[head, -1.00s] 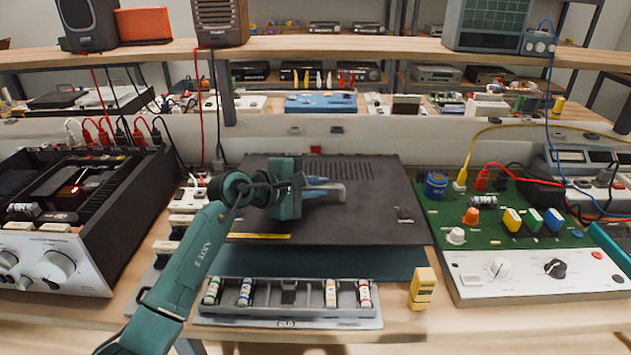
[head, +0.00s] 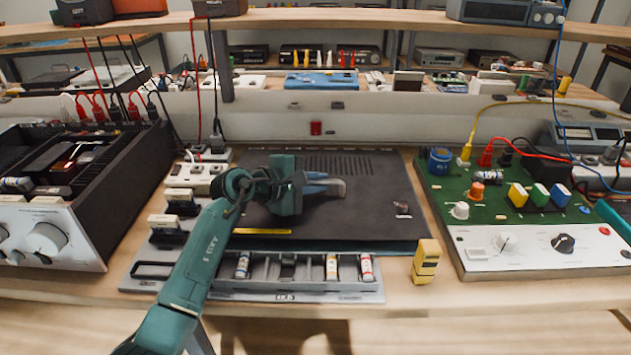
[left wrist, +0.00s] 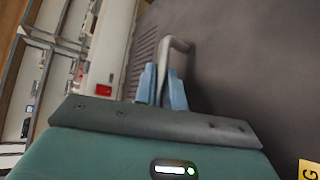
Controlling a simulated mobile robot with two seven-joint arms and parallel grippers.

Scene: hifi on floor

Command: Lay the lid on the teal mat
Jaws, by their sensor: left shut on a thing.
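The lid (head: 355,215) is a flat dark grey panel with a slotted vent area and a bar handle; it fills much of the left wrist view (left wrist: 250,70). My left gripper (head: 318,187) is shut on the lid's handle, its blue fingers (left wrist: 162,88) on either side of the bar. The teal mat (head: 405,247) is almost wholly hidden under the lid; only a thin strip shows at the lid's near edge. I cannot tell whether the lid touches the mat. My right gripper is not in view.
A grey compartment tray (head: 300,297) with small cylinders lies just in front of the lid. A yellow block (head: 426,262) stands at its right. An open amplifier (head: 75,195) is at left, a green circuit board (head: 500,205) at right. A raised shelf (head: 330,27) runs behind.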

